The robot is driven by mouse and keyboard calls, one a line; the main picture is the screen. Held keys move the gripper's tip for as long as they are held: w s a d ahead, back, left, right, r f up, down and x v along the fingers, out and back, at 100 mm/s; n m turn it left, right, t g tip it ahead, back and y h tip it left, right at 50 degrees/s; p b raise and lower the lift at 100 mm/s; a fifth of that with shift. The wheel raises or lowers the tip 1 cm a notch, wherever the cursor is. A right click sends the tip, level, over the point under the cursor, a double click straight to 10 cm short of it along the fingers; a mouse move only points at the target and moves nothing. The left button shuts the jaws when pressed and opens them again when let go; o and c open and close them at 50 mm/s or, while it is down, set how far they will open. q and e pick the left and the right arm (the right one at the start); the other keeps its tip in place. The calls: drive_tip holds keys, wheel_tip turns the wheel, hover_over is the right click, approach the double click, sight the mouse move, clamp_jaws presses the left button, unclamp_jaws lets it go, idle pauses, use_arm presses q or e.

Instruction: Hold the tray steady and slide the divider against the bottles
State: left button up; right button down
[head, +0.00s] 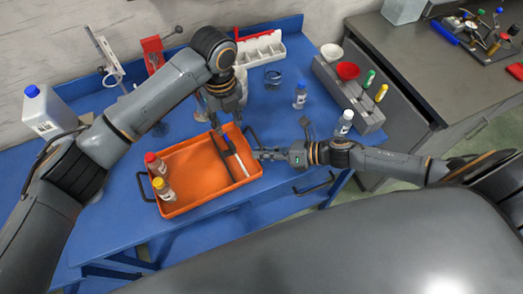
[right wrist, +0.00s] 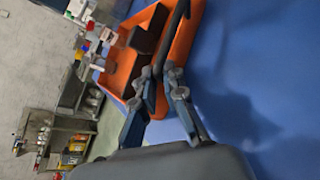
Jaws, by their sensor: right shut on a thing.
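The orange tray (head: 188,207) lies on the blue workbench. A dark divider (head: 224,149) lies across the tray's right part, apart from the bottles. My left gripper (head: 219,128) is above the tray's far edge, at the divider's far end; its fingertips are too small to read. My right gripper (head: 257,154) is at the tray's right end, shut on its black handle, which shows between the fingers in the right wrist view (right wrist: 152,92).
A white-capped bottle (head: 345,122) and a blue-capped bottle (head: 300,95) stand right of the tray. A white jug (head: 45,112) is at the left. Bare bench lies left of the tray.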

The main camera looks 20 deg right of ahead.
sight(231, 145)
use_arm(q)
drive_tip(key=shift+m, duration=0.5)
wheel_tip(231, 145, down, 10)
drive_tip(key=shift+f, duration=0.1)
clamp_jaws()
idle(0.4)
